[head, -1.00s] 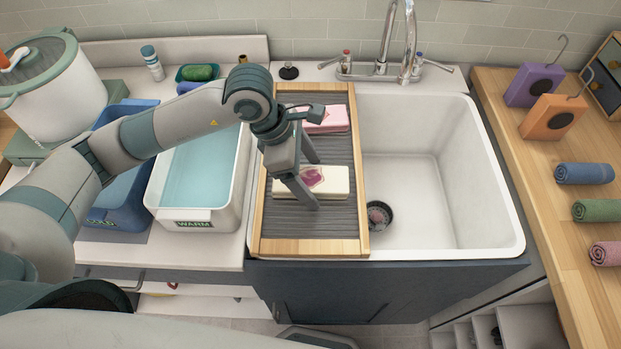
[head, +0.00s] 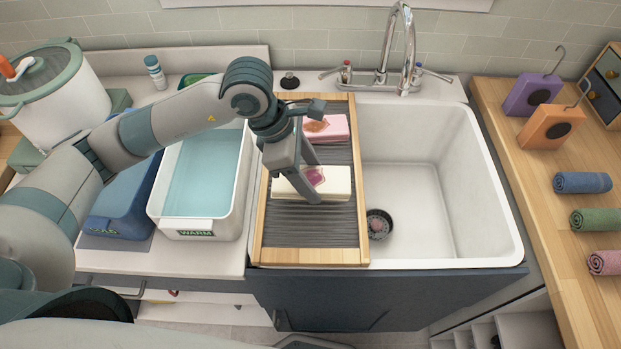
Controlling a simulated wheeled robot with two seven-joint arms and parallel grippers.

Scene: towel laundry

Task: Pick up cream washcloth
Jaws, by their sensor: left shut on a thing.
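The cream washcloth (head: 335,181) is folded flat, with a magenta stain on its top. It lies on the ribbed grey board with a wooden frame (head: 310,257) over the left part of the sink. My left gripper (head: 312,184) comes down from above and is shut on the cream washcloth; the arm hides part of its left side. I cannot tell whether the cloth is clear of the board. A pink washcloth (head: 338,128) with an orange-brown stain lies behind it on the same board. My right gripper is not in view.
The white sink basin (head: 440,215) on the right is empty. A white tub of water marked WARM (head: 200,229) and a blue tub (head: 117,215) stand left. The faucet (head: 405,60) rises behind. Rolled towels (head: 582,182) lie on the right wooden counter.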

